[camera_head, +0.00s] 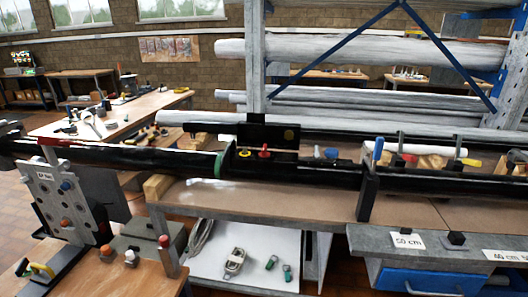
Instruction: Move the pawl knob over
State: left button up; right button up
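I cannot tell for certain which part is the pawl knob. A grey upright metal plate (42,203) stands at the left, with a small white label, a blue knob (66,186) and an orange-brown knob (65,222) on its face. A red bar (54,141) crosses above it. A long black mast tube (130,156) runs across the view behind the plate, with a green ring (218,166) on it. Right of the ring, a small red knob (264,151) and a yellow knob (245,153) stand by a black block. Neither of my grippers is in view.
A grey box (150,238) and a red-topped post (168,256) stand on the front left bench. A white board (210,267) holds a grey tool and green pieces. A blue-handled clamp (376,165) stands at the tube. Racked pipes fill the back.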

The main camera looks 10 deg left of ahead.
aim_at(263, 153)
jog(key=z, duration=0.7)
jog(key=i, duration=0.85)
jog(key=u, duration=0.05)
